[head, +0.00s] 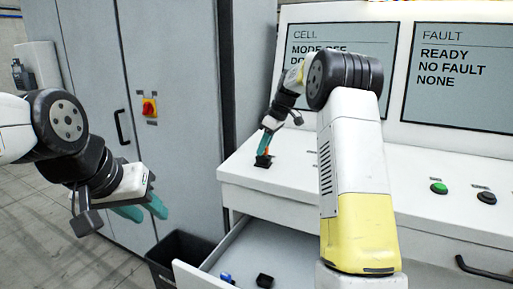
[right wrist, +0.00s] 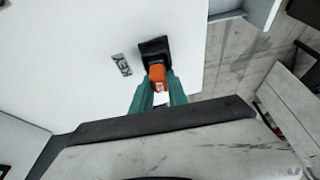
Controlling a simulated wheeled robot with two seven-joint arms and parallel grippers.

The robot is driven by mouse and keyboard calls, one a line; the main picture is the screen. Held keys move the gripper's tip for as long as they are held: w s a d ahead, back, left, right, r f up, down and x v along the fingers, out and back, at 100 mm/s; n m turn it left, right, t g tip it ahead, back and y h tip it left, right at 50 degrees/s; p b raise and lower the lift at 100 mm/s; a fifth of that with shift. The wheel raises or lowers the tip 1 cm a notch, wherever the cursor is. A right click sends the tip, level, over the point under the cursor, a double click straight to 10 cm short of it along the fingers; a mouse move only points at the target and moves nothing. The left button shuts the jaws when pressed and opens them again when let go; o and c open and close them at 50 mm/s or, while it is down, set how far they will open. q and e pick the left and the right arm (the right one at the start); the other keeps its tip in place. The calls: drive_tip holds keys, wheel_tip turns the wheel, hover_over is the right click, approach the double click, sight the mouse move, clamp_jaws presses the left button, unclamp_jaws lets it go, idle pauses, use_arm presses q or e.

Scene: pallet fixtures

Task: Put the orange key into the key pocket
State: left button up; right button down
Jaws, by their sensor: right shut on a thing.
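The orange key (right wrist: 157,74) is between the teal fingers of my right gripper (right wrist: 158,88), which is shut on it. The key pocket (right wrist: 152,48) is a black block on the white console top, beside a "KEY" label. The key's far end is at the pocket's near edge in the right wrist view; I cannot tell how deep it sits. In the head view my right gripper (head: 264,146) is right above the pocket (head: 263,161), with a bit of orange showing. My left gripper (head: 140,212) is open and empty, in front of the grey cabinet.
An open drawer (head: 222,258) below the console holds a blue item (head: 227,278) and a black item (head: 265,280). A black bin (head: 172,256) stands on the floor. Green (head: 438,188) and black (head: 486,198) buttons are at the console's right.

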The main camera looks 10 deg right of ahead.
drive_tip(key=c, duration=1.3)
unclamp_jaws()
drive_tip(key=shift+f, duration=0.1)
drive_tip(key=v, duration=1.1)
drive_tip(key=s+r+m, duration=0.2)
drive_tip(key=s+r, duration=0.2)
drive_tip(key=s, duration=0.3)
drive_tip(key=s+a+f+m+t, duration=0.1)
drive_tip(key=s+f+m, duration=0.2)
drive_tip(key=s, duration=0.7)
drive_tip(key=s+a+f+m+t+h, duration=0.1)
drive_tip(key=s+f+m, duration=0.1)
drive_tip(key=s, duration=0.8)
drive_tip(key=s+a+f+m+t, duration=0.1)
drive_tip(key=s+f, duration=0.4)
drive_tip(key=s, duration=0.5)
drive_tip(key=a+m, duration=0.1)
drive_tip(key=m, duration=0.1)
drive_tip(key=shift+s+m+t, duration=0.3)
drive_tip(key=shift+t, duration=0.1)
